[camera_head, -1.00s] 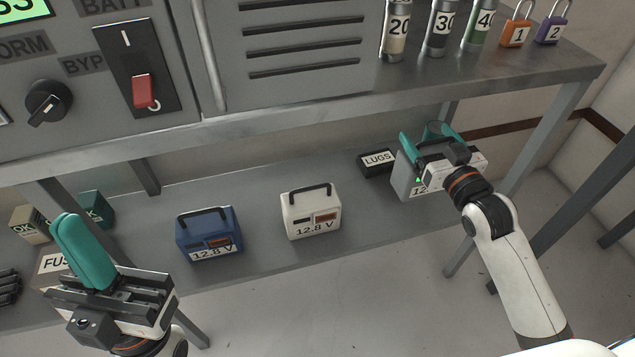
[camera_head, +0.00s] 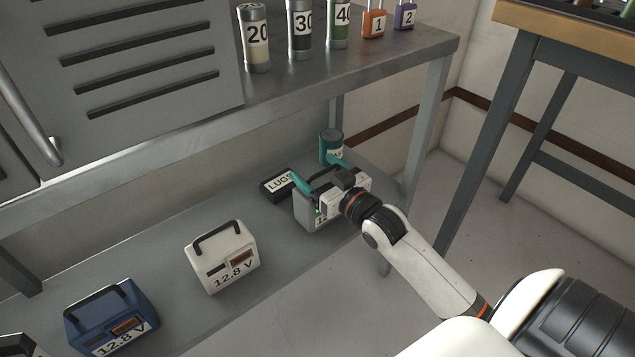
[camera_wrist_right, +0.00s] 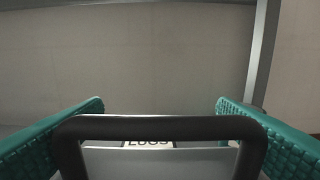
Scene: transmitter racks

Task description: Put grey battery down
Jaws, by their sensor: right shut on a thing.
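My right gripper (camera_head: 318,182) is shut on the grey battery (camera_head: 308,213) at its handle, at the right part of the lower shelf (camera_head: 195,325). The battery is upright. I cannot tell whether its base touches the shelf. In the right wrist view the black handle (camera_wrist_right: 160,127) stands between the two teal fingers. The gripper hides part of the battery's face and label.
A black LUGS box (camera_head: 277,185) lies just behind the grey battery, and a teal can (camera_head: 330,146) stands behind the gripper. A white battery (camera_head: 222,258) and a blue battery (camera_head: 113,317) stand to the left. The upper shelf (camera_head: 300,90) and a table leg (camera_head: 425,130) are close.

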